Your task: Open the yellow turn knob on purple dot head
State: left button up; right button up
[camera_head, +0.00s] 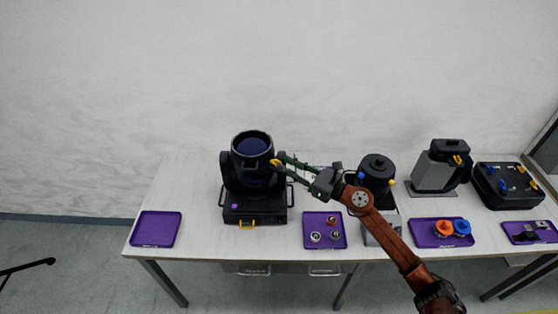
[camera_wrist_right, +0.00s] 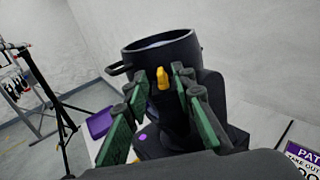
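The purple dot head (camera_head: 252,170) is a black stage light with a dark round lens, standing upright on the table with a purple dot (camera_head: 234,205) on its base. Its yellow turn knob (camera_head: 275,162) sits on the right side of the head. In the right wrist view the yellow knob (camera_wrist_right: 163,80) shows between my fingers. My right gripper (camera_head: 279,164) has green fingers and is open around the knob; its fingertips also show in the wrist view (camera_wrist_right: 161,84). I cannot tell whether either finger touches the knob. My left gripper is out of view.
A purple tray (camera_head: 156,229) lies left of the head. Another tray (camera_head: 309,240) with small parts lies below my right arm. A second black fixture (camera_head: 376,172) stands close behind my wrist. More fixtures and trays are at the right.

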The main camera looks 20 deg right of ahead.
aim_at(281, 162)
jog(key=shift+x, duration=2.15)
jog(key=shift+c, duration=0.3)
grip_shut()
